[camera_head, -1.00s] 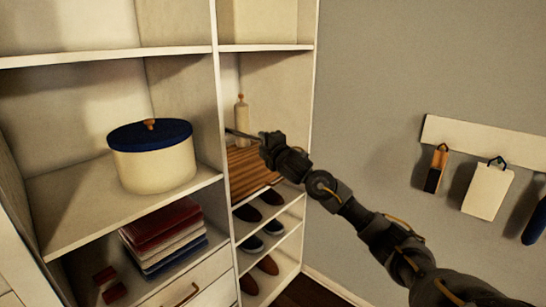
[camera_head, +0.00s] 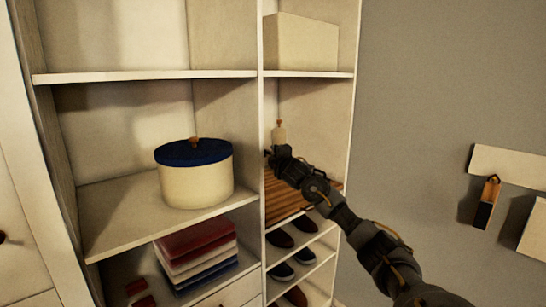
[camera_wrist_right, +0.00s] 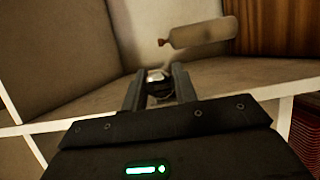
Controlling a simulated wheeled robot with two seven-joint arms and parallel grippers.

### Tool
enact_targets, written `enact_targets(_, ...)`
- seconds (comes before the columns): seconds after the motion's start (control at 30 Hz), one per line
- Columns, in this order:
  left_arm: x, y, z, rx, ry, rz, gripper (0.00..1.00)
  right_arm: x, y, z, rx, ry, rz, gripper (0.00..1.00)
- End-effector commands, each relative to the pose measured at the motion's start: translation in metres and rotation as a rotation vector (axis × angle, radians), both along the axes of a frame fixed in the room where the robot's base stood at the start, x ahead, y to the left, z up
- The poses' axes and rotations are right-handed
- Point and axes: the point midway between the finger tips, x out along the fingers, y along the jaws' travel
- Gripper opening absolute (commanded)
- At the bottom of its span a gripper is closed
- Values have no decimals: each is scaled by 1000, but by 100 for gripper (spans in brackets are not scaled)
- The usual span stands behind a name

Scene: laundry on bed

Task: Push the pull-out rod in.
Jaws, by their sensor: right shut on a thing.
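My right gripper (camera_head: 272,153) is at the front of the narrow right section of the wardrobe, close to the upright divider (camera_head: 262,110). In the right wrist view the two fingers (camera_wrist_right: 159,88) are closed around a small pale metallic end of the pull-out rod (camera_wrist_right: 157,76). Most of the rod is hidden by my gripper in the head view, and how far it sticks out is hard to tell. My left gripper is not in view.
A cream bottle (camera_head: 278,134) stands behind my right gripper, above a wooden slatted panel (camera_head: 285,199). A round box with a blue lid (camera_head: 195,185) is on the left shelf, folded clothes (camera_head: 197,255) below it. Shoes (camera_head: 281,271) fill the lower right shelves.

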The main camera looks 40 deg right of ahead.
Motion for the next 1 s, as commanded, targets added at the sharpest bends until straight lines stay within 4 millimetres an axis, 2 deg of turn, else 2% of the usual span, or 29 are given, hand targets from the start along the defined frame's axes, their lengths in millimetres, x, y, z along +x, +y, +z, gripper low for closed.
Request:
enact_targets(0.1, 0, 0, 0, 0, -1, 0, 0, 0, 0, 4, 1, -7, -1, 0)
enact_targets(0.13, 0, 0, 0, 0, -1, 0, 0, 0, 0, 4, 1, -8, 0, 32)
enact_targets(0.27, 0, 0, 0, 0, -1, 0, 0, 0, 0, 3, 1, -7, -1, 47)
enact_targets(0.53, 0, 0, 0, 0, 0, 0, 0, -1, 0, 2, 1, -5, -1, 47)
enact_targets(0.67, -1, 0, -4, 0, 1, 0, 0, -8, 3, 0, 0, -4, 0, 47)
enact_targets(1.0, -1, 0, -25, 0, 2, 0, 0, -63, 27, -1, -3, -3, 0, 47)
